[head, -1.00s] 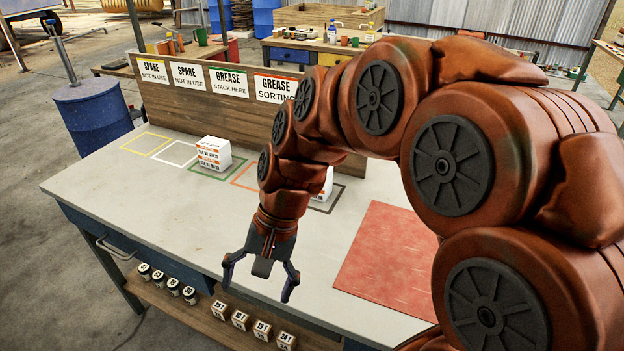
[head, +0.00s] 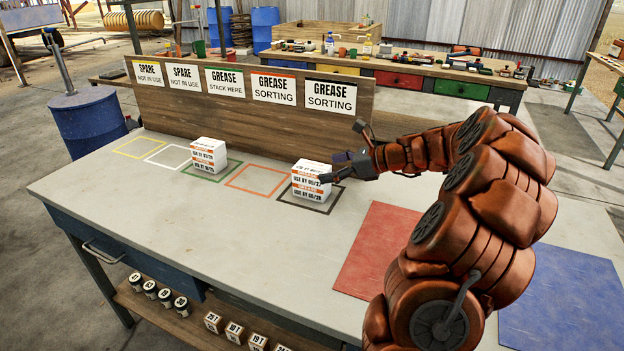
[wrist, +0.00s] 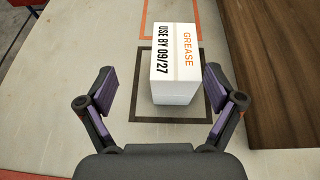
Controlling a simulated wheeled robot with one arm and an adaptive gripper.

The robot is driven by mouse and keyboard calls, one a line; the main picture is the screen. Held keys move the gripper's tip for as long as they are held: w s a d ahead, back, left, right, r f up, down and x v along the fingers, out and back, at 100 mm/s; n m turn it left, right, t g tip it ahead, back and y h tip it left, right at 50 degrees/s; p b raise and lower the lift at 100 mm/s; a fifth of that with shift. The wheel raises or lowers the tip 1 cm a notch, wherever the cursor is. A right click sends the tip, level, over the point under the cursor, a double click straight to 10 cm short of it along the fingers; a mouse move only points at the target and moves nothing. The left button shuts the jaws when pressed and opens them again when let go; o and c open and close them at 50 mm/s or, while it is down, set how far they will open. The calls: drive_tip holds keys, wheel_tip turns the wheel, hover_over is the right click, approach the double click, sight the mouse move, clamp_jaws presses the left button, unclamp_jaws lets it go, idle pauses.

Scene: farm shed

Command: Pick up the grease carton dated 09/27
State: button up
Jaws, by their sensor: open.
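Two white grease cartons are stacked in the black outlined square (head: 333,203). The upper carton (head: 312,174) reads USE BY 09/27; it also shows in the wrist view (wrist: 175,55), with GREASE in orange. The lower carton (head: 308,193) has a date too small to read surely. My gripper (head: 347,155) is open and empty, at the right of this stack. In the wrist view my gripper (wrist: 158,95) has its fingers spread wide, with the 09/27 carton ahead between them, apart from both.
Another carton stack (head: 208,155) stands in the green square, dates unclear. The orange square (head: 257,180) between is empty. A wooden sign board (head: 270,133) rises behind. A red mat (head: 378,250) and a blue mat (head: 560,300) lie at the right. The front bench top is clear.

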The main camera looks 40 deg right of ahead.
sight(321, 169)
drive_tip(key=shift+d+f+m+h, duration=0.2)
drive_tip(key=shift+d+m+h, duration=0.1)
drive_tip(key=shift+d, duration=0.6)
drive_tip(key=shift+x, duration=3.85)
drive_tip(key=shift+w+r, duration=0.15)
drive_tip(key=shift+r, duration=0.05)
drive_tip(key=c, duration=1.2)
